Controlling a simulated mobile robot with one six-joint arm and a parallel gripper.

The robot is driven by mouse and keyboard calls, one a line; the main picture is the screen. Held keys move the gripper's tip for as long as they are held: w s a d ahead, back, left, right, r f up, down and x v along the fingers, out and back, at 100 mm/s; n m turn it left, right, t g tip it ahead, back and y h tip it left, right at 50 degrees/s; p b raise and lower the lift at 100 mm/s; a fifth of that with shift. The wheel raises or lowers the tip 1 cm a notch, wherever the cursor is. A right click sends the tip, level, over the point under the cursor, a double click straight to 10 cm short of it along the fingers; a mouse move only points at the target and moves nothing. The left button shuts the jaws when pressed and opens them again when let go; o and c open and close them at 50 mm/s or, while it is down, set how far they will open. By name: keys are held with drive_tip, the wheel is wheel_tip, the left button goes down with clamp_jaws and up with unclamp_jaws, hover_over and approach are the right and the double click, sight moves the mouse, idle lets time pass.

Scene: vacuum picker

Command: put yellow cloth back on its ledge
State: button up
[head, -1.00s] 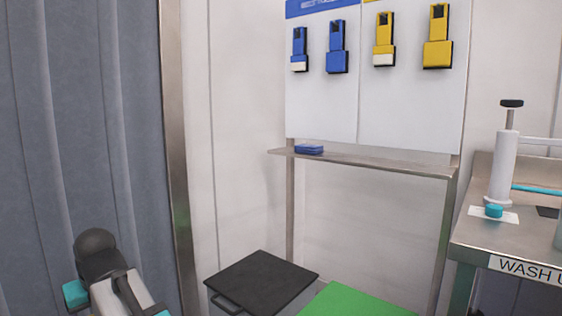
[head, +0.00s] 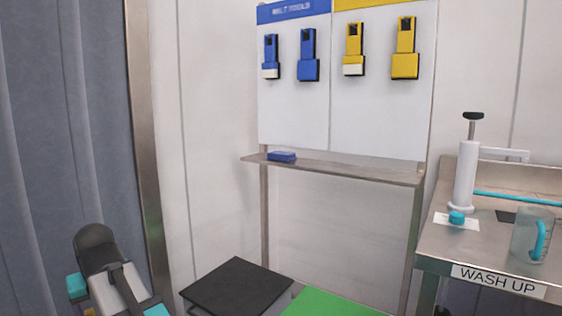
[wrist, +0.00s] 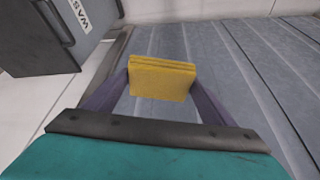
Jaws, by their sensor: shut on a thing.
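In the wrist view my gripper (wrist: 160,84) is shut on the folded yellow cloth (wrist: 162,79), which sits between its two fingers. The metal ledge (head: 345,169) runs below the tool board in the head view. A folded blue cloth (head: 282,156) lies on its left end. The right part of the ledge, under the yellow half of the board, is bare.
Blue tools (head: 308,55) and yellow tools (head: 404,50) hang on the board (head: 380,115). A black-topped bin (head: 237,287) and a green-topped one (head: 330,304) stand below the ledge. A steel wash-up table (head: 480,243) with a pump and jug (head: 531,238) is at the right. A grey strip curtain (head: 60,140) hangs at the left.

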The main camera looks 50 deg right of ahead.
drive_tip(key=s+d+r+m+g+h+p, duration=0.1)
drive_tip(key=s+d+r+m+p, duration=0.25)
drive_tip(key=d+r+p, duration=0.55)
drive_tip(key=s+d+r+m+g+h+p, duration=0.1)
drive_tip(key=s+d+r+m+p, duration=0.3)
drive_tip(key=d, duration=1)
drive_tip(key=s+d+r+m+h+p, duration=0.1)
drive_tip(key=s+d+r+m+p, duration=0.2)
drive_tip(key=s+d+r+p, duration=0.5)
drive_tip(key=s+d+r+m+g+p, duration=0.2)
drive_tip(key=s+d+r+m+p, duration=0.2)
drive_tip(key=s+d+r+p, duration=0.3)
drive_tip(key=s+d+r+m+g+p, duration=0.2)
drive_tip(key=s+d+r+m+p, duration=0.3)
drive_tip(key=s+d+p, duration=0.8)
drive_tip(key=s+d+r, duration=0.2)
drive_tip(key=s+d, duration=0.2)
drive_tip(key=s, duration=0.1)
drive_tip(key=shift+s+d+h, duration=0.25)
drive_tip(key=shift+d+h, duration=0.05)
drive_tip(key=shift+d, duration=0.1)
